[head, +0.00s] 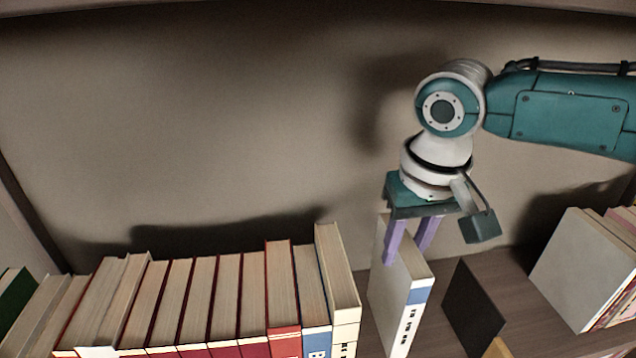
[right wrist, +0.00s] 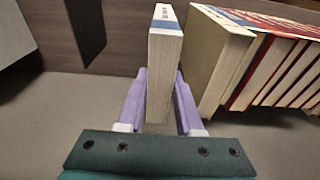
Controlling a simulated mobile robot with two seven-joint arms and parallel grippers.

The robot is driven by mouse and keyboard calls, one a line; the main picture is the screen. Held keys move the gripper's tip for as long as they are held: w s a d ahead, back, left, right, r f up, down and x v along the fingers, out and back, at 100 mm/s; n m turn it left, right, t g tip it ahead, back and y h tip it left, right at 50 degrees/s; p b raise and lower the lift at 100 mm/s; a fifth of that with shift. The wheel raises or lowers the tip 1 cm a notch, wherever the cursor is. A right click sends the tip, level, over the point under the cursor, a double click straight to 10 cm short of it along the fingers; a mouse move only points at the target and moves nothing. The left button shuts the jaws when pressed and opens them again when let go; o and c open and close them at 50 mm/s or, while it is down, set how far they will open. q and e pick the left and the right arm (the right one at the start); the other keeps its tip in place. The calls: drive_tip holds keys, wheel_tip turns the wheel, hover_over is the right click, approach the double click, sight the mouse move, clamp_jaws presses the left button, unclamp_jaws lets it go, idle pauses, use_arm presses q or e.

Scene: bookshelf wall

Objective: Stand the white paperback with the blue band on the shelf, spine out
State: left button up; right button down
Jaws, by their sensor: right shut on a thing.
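The white paperback with the blue band (head: 407,300) is upright in the gap to the right of the book row, its spine with dark lettering facing the front of the shelf. My right gripper (head: 406,252) is shut on it from above, one purple finger on each side near the top rear. In the right wrist view the paperback (right wrist: 164,70) sits between the fingers (right wrist: 161,85). Its lower end is cut off by the head frame, so I cannot tell whether it touches the shelf (head: 440,338). My left gripper is not in view.
A row of books (head: 230,290) stands to the left, its nearest cream book (head: 338,275) close beside the paperback. A dark thin panel (head: 474,305) stands to the right, with a tan object (head: 496,348) near the front. More books (head: 580,270) stand at the far right.

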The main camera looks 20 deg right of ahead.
wheel_tip(320, 180, down, 9)
drive_tip(key=b, duration=0.5)
drive_tip(key=shift+f, duration=0.1)
idle(0.3)
drive_tip(key=b, duration=0.7)
drive_tip(key=shift+w+f, duration=0.15)
drive_tip(key=shift+f, duration=0.05)
drive_tip(key=shift+r, duration=0.3)
drive_tip(key=shift+p, duration=0.35)
drive_tip(key=shift+p, duration=0.3)
